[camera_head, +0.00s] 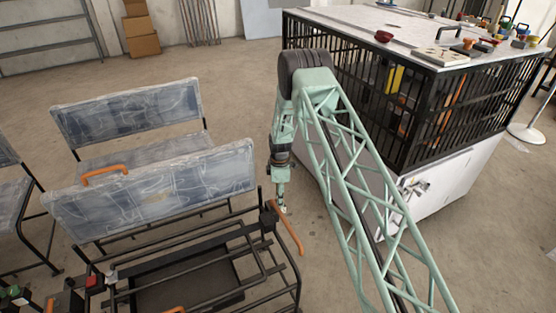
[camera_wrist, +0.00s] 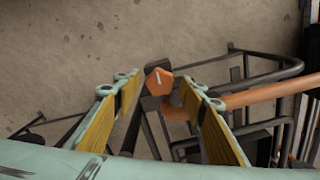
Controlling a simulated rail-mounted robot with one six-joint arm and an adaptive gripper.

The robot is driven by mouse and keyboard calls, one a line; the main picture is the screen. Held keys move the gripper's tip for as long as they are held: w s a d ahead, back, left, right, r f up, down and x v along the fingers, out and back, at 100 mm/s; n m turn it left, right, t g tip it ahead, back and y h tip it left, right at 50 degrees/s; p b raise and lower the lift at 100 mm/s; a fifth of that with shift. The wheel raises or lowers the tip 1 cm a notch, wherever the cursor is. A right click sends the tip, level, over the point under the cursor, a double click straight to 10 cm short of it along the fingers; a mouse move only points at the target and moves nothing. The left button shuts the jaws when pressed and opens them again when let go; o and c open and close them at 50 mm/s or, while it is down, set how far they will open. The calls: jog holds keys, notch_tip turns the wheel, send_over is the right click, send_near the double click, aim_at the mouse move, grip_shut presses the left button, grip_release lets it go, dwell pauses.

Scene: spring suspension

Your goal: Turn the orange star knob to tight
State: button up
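The orange star knob (camera_wrist: 158,81), with a white line on its face, shows in the wrist view at the top of a dark post. My gripper (camera_wrist: 161,90) is open, with yellow-padded fingers on the left and right of the picture. The knob appears between the two fingertips, with gaps on both sides and no visible contact. In the head view my gripper (camera_head: 282,207) points down beside the right end of the front seat frame. I cannot make out the knob clearly there.
An orange curved handle (camera_head: 287,233) runs close to my gripper; it also shows in the wrist view (camera_wrist: 250,96). Plastic-covered seats (camera_head: 155,192) stand to the left. A black caged workbench (camera_head: 425,110) stands to the right. Bare floor lies between.

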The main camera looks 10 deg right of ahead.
jog(key=shift+n, duration=0.4)
